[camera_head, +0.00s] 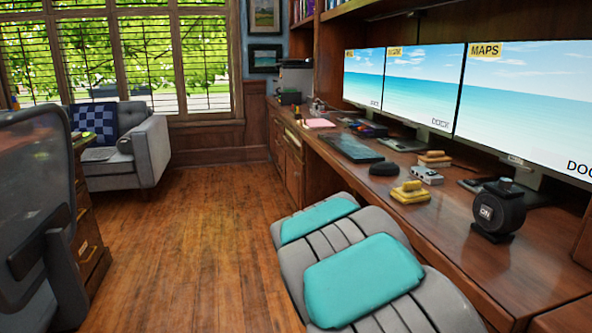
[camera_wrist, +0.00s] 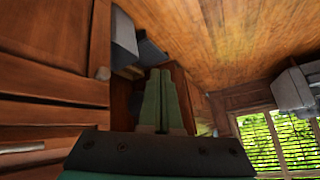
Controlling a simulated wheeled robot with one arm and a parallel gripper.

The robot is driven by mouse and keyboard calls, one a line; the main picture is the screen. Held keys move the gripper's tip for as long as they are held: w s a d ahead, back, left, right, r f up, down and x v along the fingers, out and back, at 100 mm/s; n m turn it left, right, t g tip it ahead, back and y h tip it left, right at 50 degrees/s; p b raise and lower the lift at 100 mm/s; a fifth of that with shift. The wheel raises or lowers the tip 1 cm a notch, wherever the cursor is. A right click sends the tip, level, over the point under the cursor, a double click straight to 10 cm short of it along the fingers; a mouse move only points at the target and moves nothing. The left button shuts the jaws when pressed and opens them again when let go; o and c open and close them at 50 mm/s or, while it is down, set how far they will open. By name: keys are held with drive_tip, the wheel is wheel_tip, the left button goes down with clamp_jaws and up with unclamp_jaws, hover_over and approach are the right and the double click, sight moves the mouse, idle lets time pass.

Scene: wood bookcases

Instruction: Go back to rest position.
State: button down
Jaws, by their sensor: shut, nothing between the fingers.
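My gripper (camera_wrist: 161,76) shows in the wrist view, in the middle of the picture. Its two dark green fingers lie side by side with no gap at the tips. It is shut and nothing is between the fingers. It appears apart from the wood fronts around it. The wrist view is turned, with the floor at the top and the window at the bottom. I cannot make out the gripper in the head view.
A long wood desk (camera_head: 455,222) runs along the right with monitors (camera_head: 425,88) and small items. Wood drawer fronts (camera_wrist: 50,115) fill the wrist view's left. A grey armchair (camera_head: 147,150) and dark office chair (camera_head: 35,190) stand left. Wood floor (camera_head: 200,215) is clear between.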

drive_tip(key=s+d+r+g, duration=0.1)
drive_tip(key=s+d+g, duration=0.15)
drive_tip(key=s, duration=0.45)
drive_tip(key=s+d+r+n+g, duration=0.1)
drive_tip(key=s+d, duration=0.3)
drive_tip(key=s, duration=0.2)
drive_tip(key=s+d+r+g, duration=0.1)
drive_tip(key=s+d, duration=0.2)
drive_tip(key=s, duration=0.4)
drive_tip(key=s+n+g+y, duration=0.1)
drive_tip(key=s+n+g, duration=0.2)
drive_tip(key=s, duration=2.3)
drive_tip(key=shift+d+r+n+g, duration=0.15)
drive_tip(key=shift+r+n+g, duration=0.3)
drive_tip(key=shift+g, duration=0.7)
